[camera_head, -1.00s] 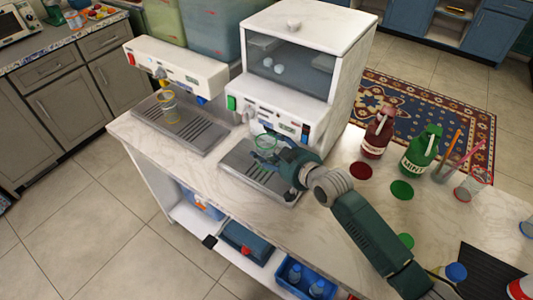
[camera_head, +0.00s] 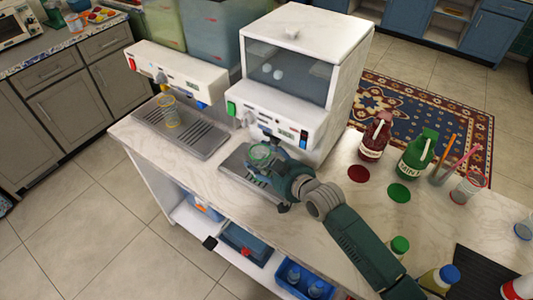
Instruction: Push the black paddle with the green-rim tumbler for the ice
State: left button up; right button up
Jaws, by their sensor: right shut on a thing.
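The green-rim tumbler (camera_head: 260,153) is clear. It is in front of the white ice machine (camera_head: 280,112), over its slatted drip tray (camera_head: 234,165). My right gripper (camera_head: 264,165) is shut on the tumbler from the right, and its fingers partly hide it. The black paddle is too small and dark to make out clearly under the machine's front panel, so I cannot tell whether the tumbler touches it. A few pale ice pieces (camera_head: 277,73) show behind the machine's window. My left gripper is out of view.
A yellow-rim tumbler (camera_head: 170,113) stands on the left dispenser's drip tray (camera_head: 196,137). A red bottle (camera_head: 374,138), a green bottle (camera_head: 416,155) and a red-rim tumbler (camera_head: 465,188) stand to the right.

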jog(key=shift+s+a+p, duration=0.45)
jog(key=shift+s+a, duration=0.15)
jog(key=shift+s, duration=0.2)
jog(key=s+a+p, duration=0.1)
jog(key=s, duration=0.1)
jog(key=s+a+p, duration=0.2)
jog(key=s, duration=0.1)
jog(key=s+a+p, duration=0.1)
jog(key=s+a, duration=0.1)
jog(key=shift+s+a+r, duration=0.1)
jog(key=shift+s+a, duration=0.05)
jog(key=shift+a, duration=0.05)
jog(key=shift+s+a+p, duration=0.3)
jog(key=shift+s+p, duration=0.05)
jog(key=shift+s, duration=0.1)
jog(key=shift+d, duration=0.1)
